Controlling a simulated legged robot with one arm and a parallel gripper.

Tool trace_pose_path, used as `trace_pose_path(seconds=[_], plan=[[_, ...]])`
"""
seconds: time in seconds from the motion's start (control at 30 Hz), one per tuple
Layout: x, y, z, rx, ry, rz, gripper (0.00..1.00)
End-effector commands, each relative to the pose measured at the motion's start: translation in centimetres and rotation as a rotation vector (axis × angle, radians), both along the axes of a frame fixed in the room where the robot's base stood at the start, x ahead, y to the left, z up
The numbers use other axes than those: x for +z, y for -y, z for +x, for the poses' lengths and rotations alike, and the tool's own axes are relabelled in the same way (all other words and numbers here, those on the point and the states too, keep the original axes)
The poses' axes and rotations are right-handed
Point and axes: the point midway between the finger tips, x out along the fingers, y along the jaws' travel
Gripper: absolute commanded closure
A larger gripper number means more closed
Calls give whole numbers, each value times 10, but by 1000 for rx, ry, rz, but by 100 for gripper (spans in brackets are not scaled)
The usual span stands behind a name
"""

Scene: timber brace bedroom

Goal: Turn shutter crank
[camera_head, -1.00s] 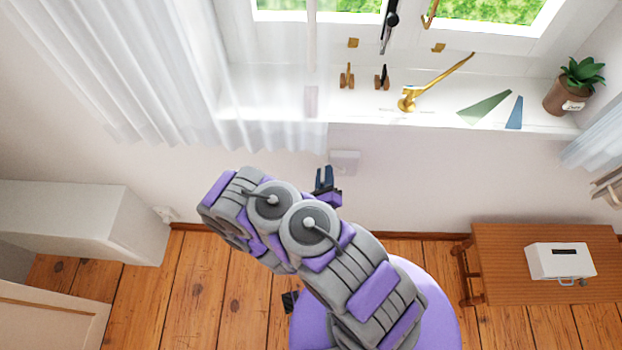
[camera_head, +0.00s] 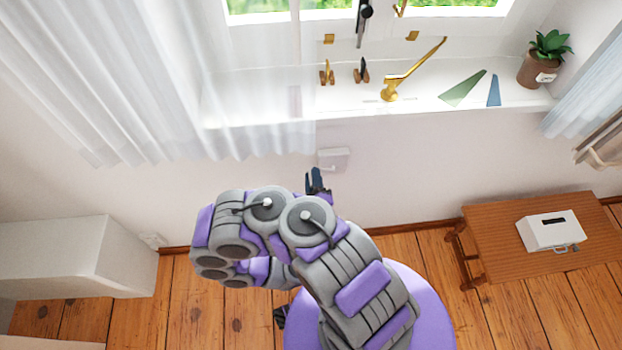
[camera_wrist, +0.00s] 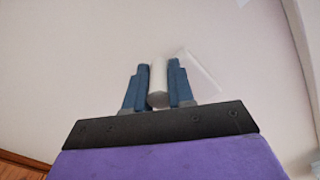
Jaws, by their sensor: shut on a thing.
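My gripper (camera_head: 316,182) is in front of the wall below the window sill. In the wrist view its two blue fingers (camera_wrist: 157,88) are shut on a pale rod-like crank handle (camera_wrist: 157,78) with a rounded grey end. A small white crank box (camera_head: 333,158) is mounted on the wall just beyond the gripper. The box also shows in the wrist view (camera_wrist: 202,76), behind and right of the fingers. How the handle joins the box is hidden by the fingers.
The sill (camera_head: 340,98) above holds a brass lever (camera_head: 410,72), small wooden pieces, coloured wedges and a potted plant (camera_head: 541,62). A sheer curtain (camera_head: 235,75) hangs left. A wooden table (camera_head: 485,225) with a white box (camera_head: 550,231) stands right. A white cabinet (camera_head: 55,255) is at left.

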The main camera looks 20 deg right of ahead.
Motion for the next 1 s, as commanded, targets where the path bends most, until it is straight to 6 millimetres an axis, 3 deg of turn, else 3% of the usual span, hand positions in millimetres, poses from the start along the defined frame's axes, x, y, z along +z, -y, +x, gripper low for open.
trace_pose_path(seconds=[0.43,0.47,0.7,1.0], plan=[[-1,-1,0,3,-2,-2,100],[-1,-1,0,3,-2,-2,75],[-1,-1,0,3,-1,-2,52],[0,0,0,1,0,0,52]])
